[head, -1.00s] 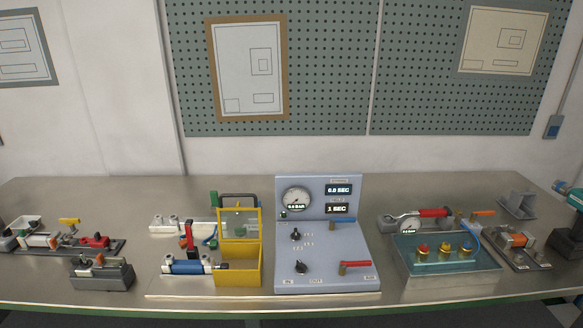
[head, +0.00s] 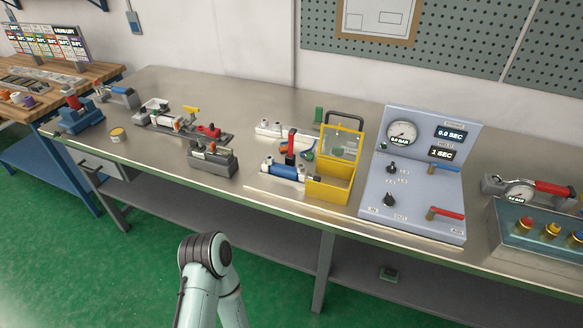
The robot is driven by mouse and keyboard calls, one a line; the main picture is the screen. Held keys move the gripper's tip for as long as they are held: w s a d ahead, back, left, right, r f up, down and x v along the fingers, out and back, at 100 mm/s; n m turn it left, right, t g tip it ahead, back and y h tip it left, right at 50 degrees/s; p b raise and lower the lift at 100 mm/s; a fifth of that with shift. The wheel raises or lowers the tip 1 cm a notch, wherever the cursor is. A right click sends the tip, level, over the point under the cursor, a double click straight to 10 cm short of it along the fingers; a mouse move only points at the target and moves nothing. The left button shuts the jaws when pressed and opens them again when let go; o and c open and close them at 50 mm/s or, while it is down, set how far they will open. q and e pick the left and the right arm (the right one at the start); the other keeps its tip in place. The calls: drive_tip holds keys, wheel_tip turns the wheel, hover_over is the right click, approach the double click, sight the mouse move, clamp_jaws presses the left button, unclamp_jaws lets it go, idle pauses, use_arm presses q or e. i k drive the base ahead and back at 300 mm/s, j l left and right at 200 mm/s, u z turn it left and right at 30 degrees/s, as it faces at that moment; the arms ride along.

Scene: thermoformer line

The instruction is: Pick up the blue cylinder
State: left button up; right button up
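The blue cylinder (head: 284,171) lies on its side on the steel table, with pale end blocks, just left of the open yellow box (head: 331,189). A red-handled part (head: 291,143) stands right behind it. Part of my own arm shows at the bottom, in front of the table and well below the cylinder. No gripper fingers are in view.
A grey panel (head: 414,180) with a gauge and readouts stands right of the yellow box. A grey block with fittings (head: 212,158) sits to the left. Bare tabletop (head: 160,155) lies at the front left. A wooden bench (head: 105,72) is at far left.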

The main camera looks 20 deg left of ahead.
sight(300, 173)
drive_tip(key=j+z, duration=0.3)
drive_tip(key=j, duration=0.5)
drive_tip(key=j+z, duration=0.3)
drive_tip(key=j, duration=0.55)
